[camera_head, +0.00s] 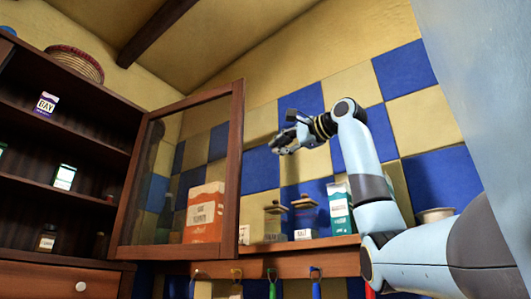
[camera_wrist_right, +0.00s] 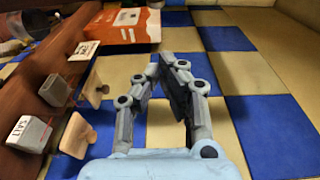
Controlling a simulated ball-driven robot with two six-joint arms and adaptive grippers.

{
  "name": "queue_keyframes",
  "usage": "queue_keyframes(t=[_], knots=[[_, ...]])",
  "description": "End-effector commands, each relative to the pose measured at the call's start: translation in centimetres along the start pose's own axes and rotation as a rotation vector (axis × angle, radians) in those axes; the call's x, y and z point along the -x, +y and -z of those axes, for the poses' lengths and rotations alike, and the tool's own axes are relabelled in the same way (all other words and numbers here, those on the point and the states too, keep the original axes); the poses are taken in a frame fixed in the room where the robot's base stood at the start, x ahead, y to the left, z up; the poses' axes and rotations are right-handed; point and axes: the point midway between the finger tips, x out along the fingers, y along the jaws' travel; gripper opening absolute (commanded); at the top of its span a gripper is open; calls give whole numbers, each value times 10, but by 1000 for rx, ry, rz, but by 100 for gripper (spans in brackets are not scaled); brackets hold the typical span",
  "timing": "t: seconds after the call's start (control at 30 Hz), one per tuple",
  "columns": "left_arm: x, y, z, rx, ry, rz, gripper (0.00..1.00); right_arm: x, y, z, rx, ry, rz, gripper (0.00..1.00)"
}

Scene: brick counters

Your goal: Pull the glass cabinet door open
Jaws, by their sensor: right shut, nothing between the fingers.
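The glass cabinet door (camera_head: 236,150) has a dark wooden frame around a clear pane. It stands swung out from the right side of the dark wooden cabinet (camera_head: 70,118), whose shelves are uncovered. My right gripper (camera_head: 284,143) is to the right of the door's free edge, apart from it, in front of the tiled wall. In the right wrist view my right gripper (camera_wrist_right: 172,62) has its fingers together with nothing between them. No handle on the door can be made out. My left gripper is out of view.
An orange-and-white box (camera_head: 207,215) shows through the pane. A wall shelf (camera_head: 300,245) carries a teal box (camera_head: 340,208) and small containers, with hooks below. In the right wrist view the orange box (camera_wrist_right: 125,30) and a salt container (camera_wrist_right: 30,133) sit at left.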

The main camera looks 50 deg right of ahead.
Motion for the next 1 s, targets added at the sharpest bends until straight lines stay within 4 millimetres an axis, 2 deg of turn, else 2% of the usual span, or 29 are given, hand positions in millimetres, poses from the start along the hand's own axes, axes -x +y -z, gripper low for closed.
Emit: queue_keyframes(t=[0.17, 0.47, 0.7, 1.0], knots=[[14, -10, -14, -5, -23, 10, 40, -32, -2, -1, -2, -3, -4, 0], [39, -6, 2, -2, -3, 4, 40, -95, -2, -2, -2, -3, -4, 0], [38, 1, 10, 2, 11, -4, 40, -81, 0, -32, 4, -1, -1, 0], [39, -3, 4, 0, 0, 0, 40, -78, 1, -38, 1, 0, -1, 0]])
